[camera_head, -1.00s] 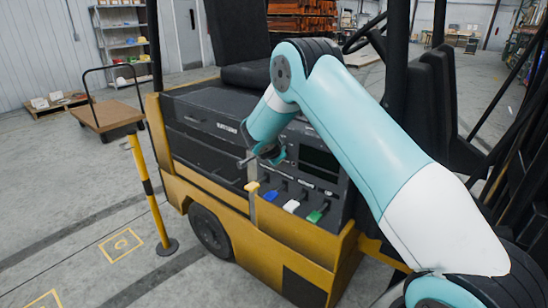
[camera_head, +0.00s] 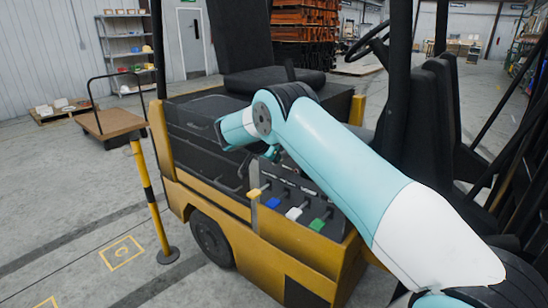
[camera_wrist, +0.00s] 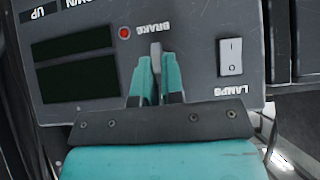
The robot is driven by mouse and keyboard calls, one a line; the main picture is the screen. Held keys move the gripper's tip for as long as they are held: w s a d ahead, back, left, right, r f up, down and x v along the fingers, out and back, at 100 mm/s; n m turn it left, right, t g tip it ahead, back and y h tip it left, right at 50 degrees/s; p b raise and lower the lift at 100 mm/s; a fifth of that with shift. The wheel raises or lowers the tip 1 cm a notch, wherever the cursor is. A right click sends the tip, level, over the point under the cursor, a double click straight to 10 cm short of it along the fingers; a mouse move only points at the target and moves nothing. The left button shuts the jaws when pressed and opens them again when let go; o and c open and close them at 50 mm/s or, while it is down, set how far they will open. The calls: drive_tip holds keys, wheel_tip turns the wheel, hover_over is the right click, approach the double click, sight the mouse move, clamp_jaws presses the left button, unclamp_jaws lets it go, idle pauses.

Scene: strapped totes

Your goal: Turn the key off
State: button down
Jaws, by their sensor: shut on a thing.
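In the wrist view my gripper (camera_wrist: 155,78) has its teal fingers closed on a small grey upright piece, the key (camera_wrist: 156,50), at the control panel (camera_wrist: 200,75). The fingers cover its lower part, so its turn angle is hard to read. A red light (camera_wrist: 124,32) and the upside-down label BRAKE are close by. In the head view my arm hides the key and most of the upper panel; only a bit of my gripper (camera_head: 272,153) shows under the wrist.
A white rocker switch (camera_wrist: 231,57) marked LAMPS sits right of the fingers, dark displays (camera_wrist: 75,90) left. A yellow post (camera_head: 150,195) stands at left.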

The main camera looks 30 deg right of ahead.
idle(0.4)
drive_tip(key=c, duration=1.2)
unclamp_jaws()
drive_tip(key=shift+c, duration=0.2)
drive_tip(key=b+v, duration=0.3)
drive_tip(key=v, duration=1.4)
drive_tip(key=shift+a, duration=0.15)
